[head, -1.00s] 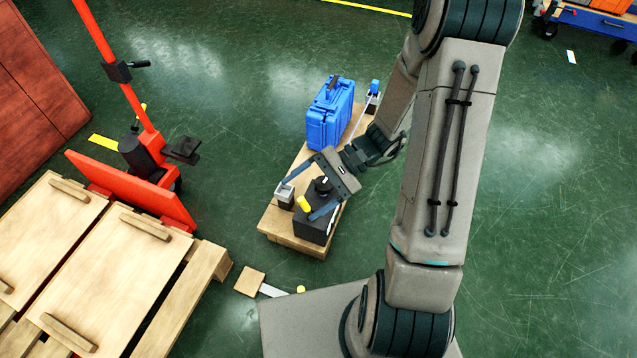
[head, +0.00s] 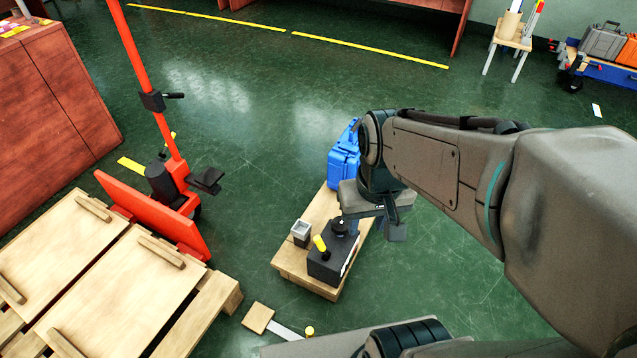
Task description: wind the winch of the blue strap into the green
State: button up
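A black box-shaped unit (head: 330,268), which looks like the winch, sits on the near end of a low wooden bench (head: 293,271). A yellow handle (head: 320,243) and a round black knob (head: 340,226) show on its top. A small grey square post (head: 301,232) stands left of it. My gripper (head: 366,222) points down just right of and above the unit, apart from the yellow handle. Its fingers are mostly hidden behind its body, so its opening is unclear. I cannot make out a blue strap or green mark. My arm covers part of the bench's far end.
A blue case (head: 344,166) stands at the bench's far end, partly behind my arm. A red pallet jack (head: 165,200) and wooden pallets (head: 130,290) are at the left. A small wooden block (head: 257,318) lies in front.

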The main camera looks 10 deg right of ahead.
aim_at(340, 228)
jog(key=u, duration=1.5)
jog(key=k, duration=1.8)
jog(key=z, duration=0.4)
jog(key=i, duration=1.65)
jog(key=u, duration=0.05)
